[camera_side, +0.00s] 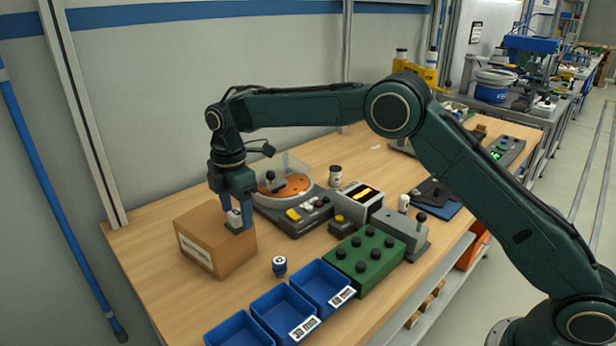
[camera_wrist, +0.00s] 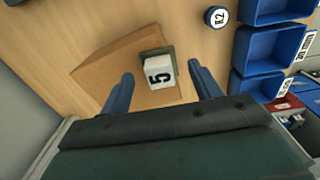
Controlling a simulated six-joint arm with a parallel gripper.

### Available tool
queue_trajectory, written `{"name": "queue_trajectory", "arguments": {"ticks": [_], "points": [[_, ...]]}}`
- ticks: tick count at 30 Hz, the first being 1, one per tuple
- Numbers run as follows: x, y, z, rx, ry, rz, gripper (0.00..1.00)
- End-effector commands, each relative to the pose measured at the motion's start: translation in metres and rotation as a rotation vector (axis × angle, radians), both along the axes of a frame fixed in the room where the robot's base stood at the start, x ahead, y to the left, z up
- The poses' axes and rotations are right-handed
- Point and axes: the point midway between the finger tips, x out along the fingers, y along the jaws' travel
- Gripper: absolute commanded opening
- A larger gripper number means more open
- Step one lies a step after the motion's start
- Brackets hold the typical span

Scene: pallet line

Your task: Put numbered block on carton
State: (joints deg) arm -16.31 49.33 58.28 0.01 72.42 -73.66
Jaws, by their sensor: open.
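The numbered block (camera_wrist: 161,73) is a white cube with a black 5 on its top face in the wrist view. It is on the brown carton (camera_wrist: 104,73), by a dark grey-green patch; the side view shows the white block (camera_side: 233,217) at the carton's (camera_side: 215,252) top right edge. My gripper (camera_side: 237,212) points down over the carton. In the wrist view its two blue fingers (camera_wrist: 160,70) stand apart, one to each side of the block, with gaps visible. I cannot tell how far the fingertips reach down beside it.
A round labelled piece (camera_side: 279,265) stands on the table right of the carton. Blue bins (camera_side: 276,309) line the front edge. A green knobbed block (camera_side: 366,262), a grey box (camera_side: 359,201) and a turntable device (camera_side: 291,208) stand to the right. Bare table lies around the carton.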

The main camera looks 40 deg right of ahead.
Motion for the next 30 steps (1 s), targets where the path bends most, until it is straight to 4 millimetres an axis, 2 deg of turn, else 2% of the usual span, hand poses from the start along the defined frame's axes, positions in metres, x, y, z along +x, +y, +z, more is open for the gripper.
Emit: {"name": "queue_trajectory", "arguments": {"ticks": [16, 24, 30], "points": [[0.0, 0.0, 0.082, 0.001, -0.004, 0.0, 0.63], [0.001, 0.0, 0.105, 0.001, -0.002, 0.0, 0.63], [0.0, 0.0, 0.11, 0.0, -0.001, 0.0, 0.63]]}}
